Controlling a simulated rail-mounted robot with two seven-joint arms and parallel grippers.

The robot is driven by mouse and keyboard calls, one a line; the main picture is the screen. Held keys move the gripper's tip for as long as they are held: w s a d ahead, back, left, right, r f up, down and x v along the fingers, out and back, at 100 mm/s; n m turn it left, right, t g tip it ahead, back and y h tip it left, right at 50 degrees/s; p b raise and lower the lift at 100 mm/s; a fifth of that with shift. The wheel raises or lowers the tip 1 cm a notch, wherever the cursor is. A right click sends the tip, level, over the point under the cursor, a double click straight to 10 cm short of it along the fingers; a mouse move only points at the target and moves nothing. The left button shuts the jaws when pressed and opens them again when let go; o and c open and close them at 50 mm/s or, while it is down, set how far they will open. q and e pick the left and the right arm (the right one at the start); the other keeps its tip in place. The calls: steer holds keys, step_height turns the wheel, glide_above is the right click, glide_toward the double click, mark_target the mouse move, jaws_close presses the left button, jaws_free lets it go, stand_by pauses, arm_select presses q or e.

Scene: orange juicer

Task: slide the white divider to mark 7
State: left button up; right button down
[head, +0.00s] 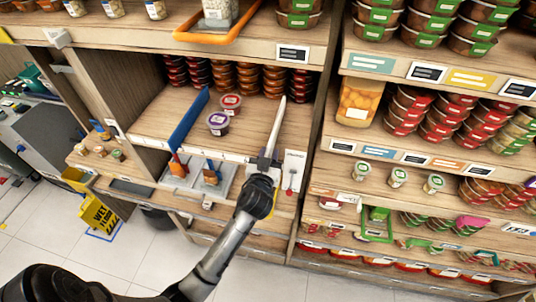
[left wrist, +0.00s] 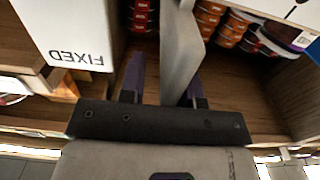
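The white divider (head: 277,128) stands upright on the middle shelf, running from front to back. In the left wrist view the divider (left wrist: 180,50) shows as a pale panel. My left gripper (head: 264,163) is at its front end. Its two dark fingers (left wrist: 163,78) are apart, one on each side of the panel. A gap shows between the panel and the finger at left; the other finger is close to it, and contact is unclear. The shelf-front strip (head: 205,155) is too small for its marks to be read. My right gripper is not in view.
A blue divider (head: 188,120) stands further left, with two small tubs (head: 218,123) between the dividers. Stacked tubs (head: 245,78) line the back. A white panel reading "FIXED" (left wrist: 65,30) is beside the gripper. Bare shelf (head: 245,135) lies left of the white divider.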

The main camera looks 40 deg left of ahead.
arm_select(q)
steer(key=shift+o, duration=0.8)
steer(key=shift+s, duration=0.2)
steer(key=b+v, duration=0.3)
steer(key=v, duration=1)
steer(key=shift+s+d, duration=0.15)
steer(key=shift+s, duration=0.05)
